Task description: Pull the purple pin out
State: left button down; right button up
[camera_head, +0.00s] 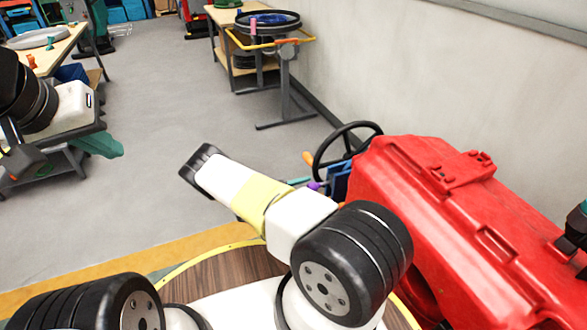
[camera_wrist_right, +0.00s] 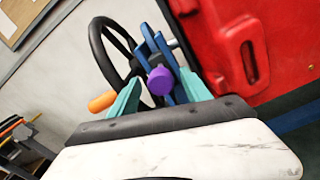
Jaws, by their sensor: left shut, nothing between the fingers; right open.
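The purple pin (camera_wrist_right: 160,81) has a round knob and sits at a blue bracket (camera_wrist_right: 158,52) beside the steering wheel. In the head view only a small bit of the purple pin (camera_head: 314,186) shows past my right arm. My right gripper (camera_wrist_right: 159,92) is open, its teal fingers on either side of the pin in the right wrist view. I cannot tell whether they touch it. In the head view my right arm largely hides this gripper (camera_head: 306,183). My left gripper (camera_head: 116,151) is shut and empty at the far left, well away from the pin.
The red scrubber body (camera_head: 455,215) stands right of my right gripper. A black steering wheel (camera_head: 343,150) with an orange knob (camera_wrist_right: 102,101) is close behind the bracket. A cart (camera_head: 270,50) stands at the back near the wall. The grey floor (camera_head: 160,80) between is clear.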

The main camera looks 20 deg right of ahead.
jog(key=a, duration=0.7)
jog(key=shift+s+a, duration=0.35)
jog(key=shift+a, duration=0.05)
jog(key=s+a+r+m+g+y, duration=0.1)
jog(key=s+r+m+g+y, duration=0.35)
jog(key=r, duration=1.05)
jog(key=s+a+r+m+t+y, duration=0.15)
jog(key=r+m+y, duration=0.6)
jog(key=r, duration=0.75)
jog(key=s+a+r+m+t+y, duration=0.1)
jog(key=s+a+r+t+y, duration=0.1)
jog(key=s+r, duration=0.7)
jog(key=s+a+r+m+t+y, duration=0.1)
jog(key=s+a+r+t+y, duration=0.2)
jog(key=s+r, duration=0.6)
jog(key=shift+s+a+r+m+t+y, duration=0.25)
jog(key=shift+a+r+m+t+y, duration=0.25)
jog(key=shift+t+y, duration=0.95)
